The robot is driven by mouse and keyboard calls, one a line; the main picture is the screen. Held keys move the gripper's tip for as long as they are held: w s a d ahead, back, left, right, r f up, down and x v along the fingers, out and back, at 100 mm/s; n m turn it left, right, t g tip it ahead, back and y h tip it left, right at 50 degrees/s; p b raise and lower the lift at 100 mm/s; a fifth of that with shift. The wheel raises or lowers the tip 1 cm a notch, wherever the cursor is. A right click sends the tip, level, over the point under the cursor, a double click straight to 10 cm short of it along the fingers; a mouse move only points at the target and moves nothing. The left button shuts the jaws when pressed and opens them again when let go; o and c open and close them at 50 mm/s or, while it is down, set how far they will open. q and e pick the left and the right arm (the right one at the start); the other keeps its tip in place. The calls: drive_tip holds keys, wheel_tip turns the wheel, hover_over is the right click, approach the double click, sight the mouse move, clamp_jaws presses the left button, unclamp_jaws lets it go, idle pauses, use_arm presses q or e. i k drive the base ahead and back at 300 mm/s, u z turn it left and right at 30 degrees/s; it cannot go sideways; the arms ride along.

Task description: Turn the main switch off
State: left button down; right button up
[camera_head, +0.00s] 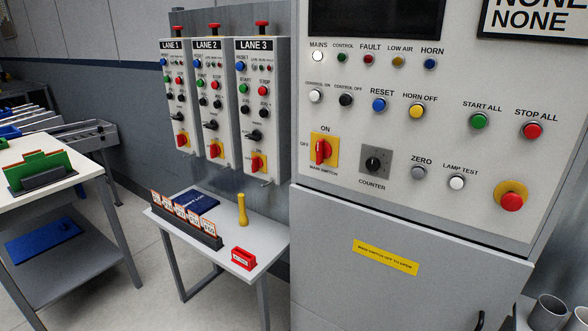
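The main switch (323,151) is a red rotary handle on a yellow plate, low on the left part of the grey control panel (450,158). Its handle stands about upright, toward the ON label above it. The OFF label is to the left of the plate. The white MAINS lamp (317,56) at the panel's upper left looks bright. Neither of my grippers shows in the head view.
A black counter knob (375,162) is just right of the switch. A red emergency button (511,200) is at the lower right. Three lane boxes (263,105) hang to the left, above a small table (262,266) with signs and a yellow object.

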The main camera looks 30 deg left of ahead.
sight(323, 149)
drive_tip(key=z, duration=0.35)
drive_tip(key=k, duration=0.25)
drive_tip(key=u, duration=1.5)
drive_tip(key=i, duration=0.8)
drive_tip(key=u, duration=0.15)
